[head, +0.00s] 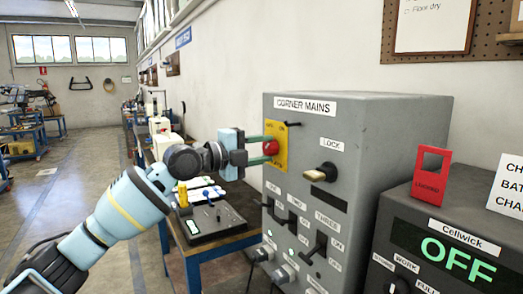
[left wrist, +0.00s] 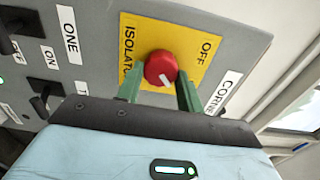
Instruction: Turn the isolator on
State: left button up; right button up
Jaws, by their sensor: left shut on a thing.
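The isolator is a round red knob (head: 270,147) on a yellow plate (head: 279,130) on the grey Corner Mains box (head: 350,118). The left gripper (left wrist: 159,78) also shows there from behind. The ON marking cannot be made out. My right gripper is not in view.
A lock switch (head: 321,172) and several black switches stick out lower on the box. A red Locked tag (head: 432,175) and the Cellwick unit (head: 450,245), showing OFF, stand at the right. A bench (head: 235,243) with a dark tray lies beyond my left arm.

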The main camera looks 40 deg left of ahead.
pick_arm(q)
jog(key=o, duration=1)
jog(key=b+v, duration=0.2)
jog(key=v, duration=0.6)
jog(key=shift+b, duration=0.4)
jog(key=shift+w+d, duration=0.1)
